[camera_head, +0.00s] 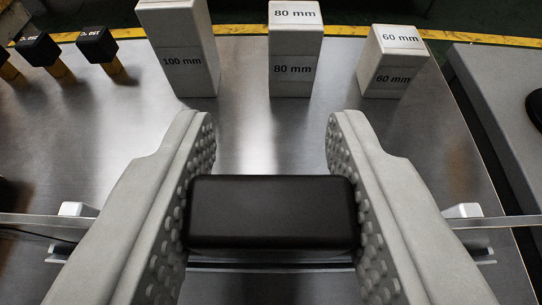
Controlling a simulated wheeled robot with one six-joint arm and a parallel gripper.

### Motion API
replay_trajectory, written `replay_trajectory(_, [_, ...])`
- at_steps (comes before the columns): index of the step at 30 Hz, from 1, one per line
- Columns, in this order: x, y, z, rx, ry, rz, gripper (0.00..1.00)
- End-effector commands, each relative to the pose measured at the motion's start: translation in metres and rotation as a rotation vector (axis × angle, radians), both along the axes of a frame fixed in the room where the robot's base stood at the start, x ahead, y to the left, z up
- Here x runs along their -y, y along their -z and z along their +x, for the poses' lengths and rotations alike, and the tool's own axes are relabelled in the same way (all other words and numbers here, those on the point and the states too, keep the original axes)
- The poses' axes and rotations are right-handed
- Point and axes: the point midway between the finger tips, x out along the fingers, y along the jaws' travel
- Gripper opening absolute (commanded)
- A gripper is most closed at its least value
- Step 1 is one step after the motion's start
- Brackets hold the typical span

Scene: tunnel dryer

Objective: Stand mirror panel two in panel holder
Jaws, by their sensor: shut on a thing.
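My gripper (271,135) has its two grey, studded fingers closed on the sides of a black rounded block (270,212), which looks like the handle of a mirror panel. A thin, pale panel edge (505,221) runs across the picture at the block's height and shows left and right beyond the fingers. White brackets stand by this edge at left (78,209) and right (463,211); they look like parts of the panel holder. The fingers and block hide the middle. I cannot see a panel number, nor tell whether the panel sits in the holder.
White blocks marked 100 mm (182,80), 80 mm (293,90) and 60 mm (392,80) stand along the back of the metal table (245,135). Black-topped pieces (98,45) stand at back left. A grey slab (500,90) lies at right. Bare table lies ahead of the fingers.

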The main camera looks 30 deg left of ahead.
Motion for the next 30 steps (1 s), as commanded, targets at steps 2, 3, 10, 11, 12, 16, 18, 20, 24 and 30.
replay_trajectory(2, [0.0, 0.001, 0.0, 0.0, 0.0, 0.0, 0.2])
replay_trajectory(3, [0.0, 0.002, 0.0, 0.0, 0.0, 0.0, 0.2])
replay_trajectory(10, [0.0, 0.005, 0.0, 0.001, 0.0, -0.001, 0.44])
replay_trajectory(11, [0.0, 0.005, 0.0, 0.001, 0.0, -0.001, 0.5])
replay_trajectory(12, [0.0, 0.005, 0.0, 0.001, 0.0, -0.001, 0.58])
replay_trajectory(16, [0.0, 0.006, 0.0, 0.001, 0.0, -0.001, 0.62])
replay_trajectory(18, [0.0, 0.006, 0.0, 0.0, 0.0, 0.0, 0.62])
replay_trajectory(20, [0.0, 0.006, 0.0, -0.001, 0.0, -0.001, 0.62])
replay_trajectory(24, [0.003, 0.004, -0.003, 0.0, 0.001, 0.0, 0.62])
replay_trajectory(30, [0.017, -0.007, -0.024, 0.002, 0.001, -0.001, 0.62])
